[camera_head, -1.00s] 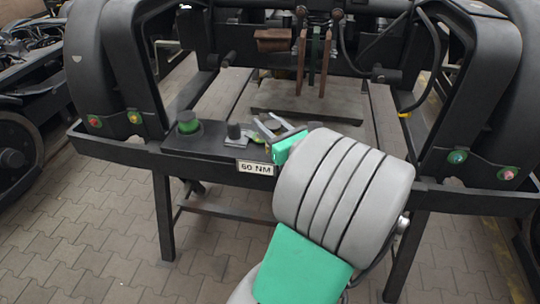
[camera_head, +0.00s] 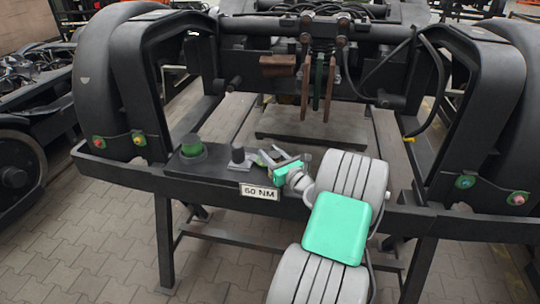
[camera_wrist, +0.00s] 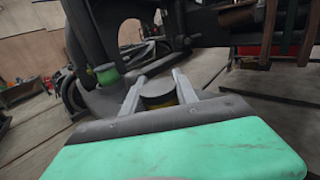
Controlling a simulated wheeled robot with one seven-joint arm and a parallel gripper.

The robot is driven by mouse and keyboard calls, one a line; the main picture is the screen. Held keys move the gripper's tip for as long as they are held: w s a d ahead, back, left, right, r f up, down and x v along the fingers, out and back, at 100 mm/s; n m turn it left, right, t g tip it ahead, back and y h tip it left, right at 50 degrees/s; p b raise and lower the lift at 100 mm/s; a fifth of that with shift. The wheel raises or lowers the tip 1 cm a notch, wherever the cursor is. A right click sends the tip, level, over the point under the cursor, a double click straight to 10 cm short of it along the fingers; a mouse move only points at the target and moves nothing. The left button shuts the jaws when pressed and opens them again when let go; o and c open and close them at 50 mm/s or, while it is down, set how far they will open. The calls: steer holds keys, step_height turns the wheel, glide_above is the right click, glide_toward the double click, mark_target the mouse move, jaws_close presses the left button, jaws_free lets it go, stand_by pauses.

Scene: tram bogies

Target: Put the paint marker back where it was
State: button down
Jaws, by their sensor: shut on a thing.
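In the wrist view my gripper (camera_wrist: 160,92) has its two grey fingers closed on the sides of a short dark cylinder with a yellowish band, which I take to be the paint marker (camera_wrist: 158,101). Its lower end is hidden behind the gripper body. In the head view my gripper (camera_head: 268,157) is over the dark shelf (camera_head: 210,168) on the front beam, right of a small black cylinder on a grey base (camera_head: 238,157). The marker cannot be made out clearly there, and I cannot tell whether it touches the shelf.
A green-topped knob (camera_head: 192,146) stands at the shelf's left; it also shows in the wrist view (camera_wrist: 106,73). A "60 NM" plate (camera_head: 259,192) is on the beam front. Brown levers (camera_head: 305,85) and a black hose (camera_head: 436,85) hang behind. Large black frame arches flank both sides.

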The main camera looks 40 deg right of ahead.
steer(key=shift+r, duration=0.1)
steer(key=c, duration=1.4)
jaws_free()
steer(key=shift+f, duration=0.2)
steer(key=shift+c, duration=0.2)
steer(key=o, duration=0.5)
steer(key=shift+r, duration=0.1)
